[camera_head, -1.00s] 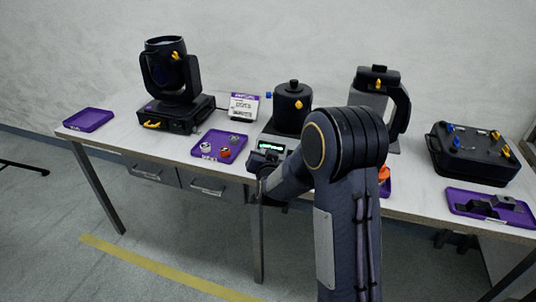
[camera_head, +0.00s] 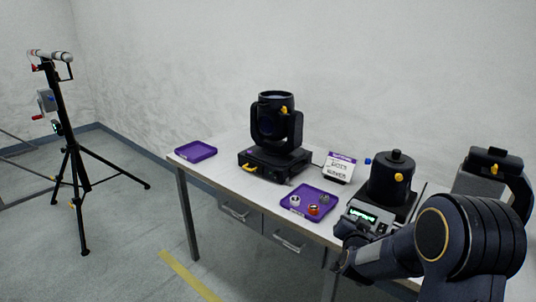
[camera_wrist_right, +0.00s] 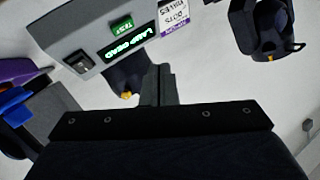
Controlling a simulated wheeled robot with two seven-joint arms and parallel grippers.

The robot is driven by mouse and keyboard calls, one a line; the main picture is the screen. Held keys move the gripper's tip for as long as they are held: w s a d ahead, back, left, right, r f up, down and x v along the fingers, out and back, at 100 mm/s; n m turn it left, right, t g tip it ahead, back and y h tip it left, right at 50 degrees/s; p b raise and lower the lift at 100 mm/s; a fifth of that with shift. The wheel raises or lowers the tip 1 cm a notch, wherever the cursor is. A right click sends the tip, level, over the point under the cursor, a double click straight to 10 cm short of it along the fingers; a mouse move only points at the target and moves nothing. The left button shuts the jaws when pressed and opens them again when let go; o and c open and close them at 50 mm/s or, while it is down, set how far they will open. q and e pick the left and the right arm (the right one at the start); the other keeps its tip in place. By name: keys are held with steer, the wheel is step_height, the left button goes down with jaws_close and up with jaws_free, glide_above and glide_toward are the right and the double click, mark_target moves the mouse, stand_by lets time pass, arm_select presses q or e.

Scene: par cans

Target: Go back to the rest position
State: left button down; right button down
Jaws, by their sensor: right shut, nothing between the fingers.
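My right gripper (camera_head: 347,235) is at the front edge of the table, in front of the tester with the lit green display (camera_head: 362,214). In the right wrist view its fingers (camera_wrist_right: 157,84) are together with nothing between them, and the tester (camera_wrist_right: 100,45) shows upside down beyond them, apart from the tips. My right arm comes in from the lower right and covers part of the table. My left gripper is not in view.
On the table (camera_head: 232,180) stand a moving-head light (camera_head: 276,135), a black can (camera_head: 391,180), a sign card (camera_head: 340,167), an empty purple tray (camera_head: 196,150) and a purple tray with small parts (camera_head: 318,195). A tripod stand (camera_head: 75,160) is at left.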

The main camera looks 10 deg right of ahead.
steer(key=s+a+r+n+g+y+p, duration=0.2)
steer(key=s+a+r+y, duration=0.3)
steer(key=s, duration=0.5)
steer(key=s+a+r+n+g+y+p, duration=0.2)
steer(key=s+a+r+y+p, duration=0.25)
steer(key=s, duration=0.45)
steer(key=s+a+n+g, duration=0.2)
steer(key=s+a, duration=0.1)
steer(key=s, duration=0.5)
steer(key=s+a+f+n+g, duration=0.1)
steer(key=s+a+n+g, duration=0.1)
steer(key=s, duration=0.6)
steer(key=shift+s+a+g+y, duration=0.3)
steer(key=shift+s+a+y, duration=0.1)
steer(key=shift+a, duration=0.15)
